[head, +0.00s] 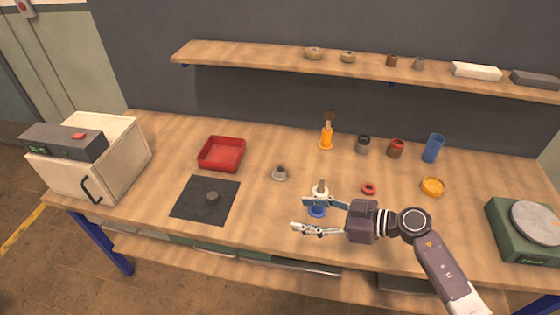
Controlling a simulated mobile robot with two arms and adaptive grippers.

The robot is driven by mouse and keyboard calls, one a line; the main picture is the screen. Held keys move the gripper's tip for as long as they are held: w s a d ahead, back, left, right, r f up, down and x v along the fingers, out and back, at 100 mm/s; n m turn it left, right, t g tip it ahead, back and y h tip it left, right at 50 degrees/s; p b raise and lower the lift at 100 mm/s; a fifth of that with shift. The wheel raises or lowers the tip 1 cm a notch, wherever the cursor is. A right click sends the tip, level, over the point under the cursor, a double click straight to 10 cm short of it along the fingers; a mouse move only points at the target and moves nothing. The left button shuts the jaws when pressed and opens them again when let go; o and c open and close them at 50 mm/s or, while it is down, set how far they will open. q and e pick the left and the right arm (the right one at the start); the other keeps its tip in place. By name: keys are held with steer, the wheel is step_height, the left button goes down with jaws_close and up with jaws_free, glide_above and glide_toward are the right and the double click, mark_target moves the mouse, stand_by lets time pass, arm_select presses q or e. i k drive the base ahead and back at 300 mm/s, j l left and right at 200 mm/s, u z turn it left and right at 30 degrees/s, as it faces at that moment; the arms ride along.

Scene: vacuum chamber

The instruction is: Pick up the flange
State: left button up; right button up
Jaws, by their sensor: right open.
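A small grey metal piece with a wide round base and a raised neck, which looks like the flange (280,174), stands on the bench between the red tray and the middle of the table. My right gripper (300,214) comes in from the lower right with its fingers spread apart, pointing left. It is empty and lies nearer the front edge than the flange, apart from it. A white and blue item with a brown top (318,210) stands at the gripper's fingers and is partly hidden by them. My left gripper does not show.
A red tray (222,154) and a black mat (190,205) with a dark cylinder (212,197) lie left of the flange. An orange holder (326,138), jars, a blue cup (432,148) and a red ring (369,188) stand right. A wall shelf (270,53) runs behind.

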mark_target(279, 174)
steer(key=i, duration=1.2)
